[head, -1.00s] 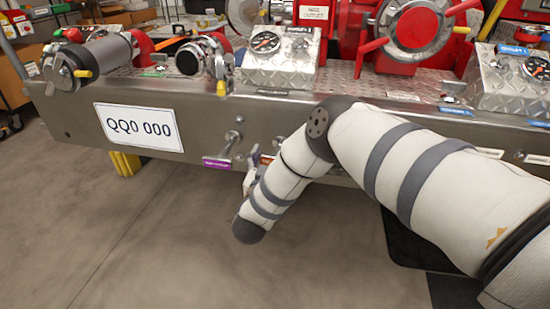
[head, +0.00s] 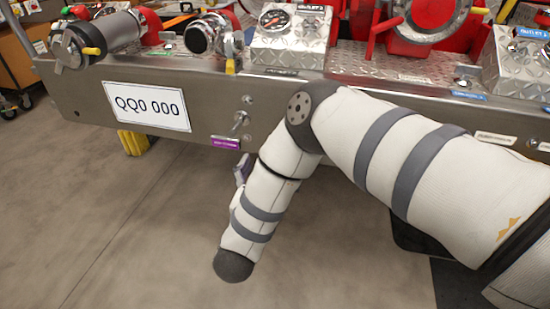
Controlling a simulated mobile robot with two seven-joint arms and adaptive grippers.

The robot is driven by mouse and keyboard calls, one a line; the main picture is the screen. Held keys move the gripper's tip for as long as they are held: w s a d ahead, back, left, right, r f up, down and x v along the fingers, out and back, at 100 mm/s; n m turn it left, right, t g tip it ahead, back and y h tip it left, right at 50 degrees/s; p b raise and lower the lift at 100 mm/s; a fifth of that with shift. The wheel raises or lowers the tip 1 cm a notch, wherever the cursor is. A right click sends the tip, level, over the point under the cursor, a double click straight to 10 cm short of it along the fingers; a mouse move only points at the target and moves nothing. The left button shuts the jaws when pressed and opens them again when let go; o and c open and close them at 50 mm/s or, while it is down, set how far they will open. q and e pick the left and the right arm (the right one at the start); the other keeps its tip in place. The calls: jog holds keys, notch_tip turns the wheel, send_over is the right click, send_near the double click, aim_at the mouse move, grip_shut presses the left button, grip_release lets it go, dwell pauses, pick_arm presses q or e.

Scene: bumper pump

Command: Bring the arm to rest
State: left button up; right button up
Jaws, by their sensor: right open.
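My right arm comes in from the right edge, bends at a dark joint in front of the bumper and hangs down over the floor. My right gripper (head: 242,170) shows only as a small grey and purplish piece beside the white arm section, just below the bumper's lower edge. The arm hides the rest of it. It is open, and I see nothing held in it. My left gripper is not in view.
The steel bumper (head: 260,126) crosses the view, with a number plate (head: 147,106), a small lever (head: 239,122) and a purple label (head: 225,142). Gauge panels, red valves and hose fittings (head: 203,36) stand on top. Open floor (head: 120,240) lies at lower left.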

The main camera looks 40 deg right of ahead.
dwell(0.3)
